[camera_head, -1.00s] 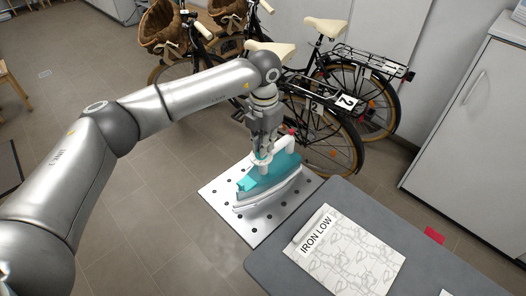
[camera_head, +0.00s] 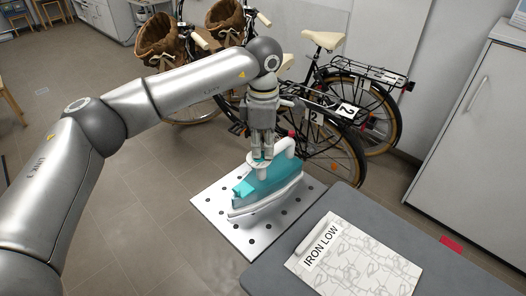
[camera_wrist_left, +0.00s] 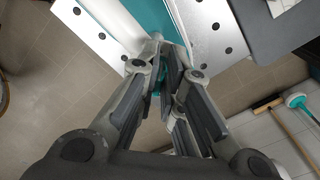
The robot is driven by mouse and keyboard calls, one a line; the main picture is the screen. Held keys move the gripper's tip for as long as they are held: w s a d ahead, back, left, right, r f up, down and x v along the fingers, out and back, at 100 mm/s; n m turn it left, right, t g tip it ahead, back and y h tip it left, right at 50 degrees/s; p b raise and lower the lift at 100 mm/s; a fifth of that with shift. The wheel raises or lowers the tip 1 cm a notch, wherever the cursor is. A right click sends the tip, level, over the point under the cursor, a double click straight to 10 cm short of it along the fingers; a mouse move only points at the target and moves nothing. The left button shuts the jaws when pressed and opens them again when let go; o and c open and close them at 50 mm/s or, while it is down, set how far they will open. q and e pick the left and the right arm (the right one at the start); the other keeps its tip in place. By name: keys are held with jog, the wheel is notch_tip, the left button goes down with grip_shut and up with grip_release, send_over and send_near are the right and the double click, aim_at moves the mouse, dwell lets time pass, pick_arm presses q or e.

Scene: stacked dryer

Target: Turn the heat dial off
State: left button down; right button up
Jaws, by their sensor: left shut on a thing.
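A teal and white iron (camera_head: 272,184) lies on a perforated metal plate (camera_head: 215,205) in the middle of the head view. Its teal body also shows at the top of the wrist view (camera_wrist_left: 155,18). My left gripper (camera_head: 261,157) comes down over the iron from above. Its fingers are shut on a pale round piece on top of the iron, which looks like the heat dial (camera_head: 259,172). The fingers hide most of the dial, and its setting cannot be read. In the wrist view the fingertips (camera_wrist_left: 165,62) are close together against the iron. My right gripper is not in view.
A grey table (camera_head: 440,255) with an "IRON LOW" sheet (camera_head: 350,262) stands at the front right. Parked bicycles (camera_head: 335,110) are close behind the iron. A white cabinet (camera_head: 475,130) stands at the right. The floor on the left is open.

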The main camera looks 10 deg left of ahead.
pick_arm(q)
jog(key=m+b, duration=0.1)
jog(key=m, duration=0.1)
jog(key=shift+s+m, duration=0.1)
jog(key=shift+m, duration=0.3)
jog(key=m+b, duration=0.1)
jog(key=m, duration=0.2)
jog(key=shift+s+a+m, duration=0.1)
jog(key=shift+s+m, duration=0.05)
jog(key=shift+m, duration=0.15)
jog(key=m, duration=0.3)
jog(key=m+b, duration=0.1)
jog(key=m, duration=0.2)
jog(key=shift+s+a, duration=0.15)
jog(key=shift+s, duration=0.05)
jog(key=m, duration=0.6)
jog(key=shift+s+a+r+m, duration=0.1)
jog(key=shift+a+m, duration=0.2)
jog(key=shift+m, duration=0.1)
jog(key=m, duration=0.6)
jog(key=shift+a+m, duration=0.3)
jog(key=c, duration=1.6)
grip_release()
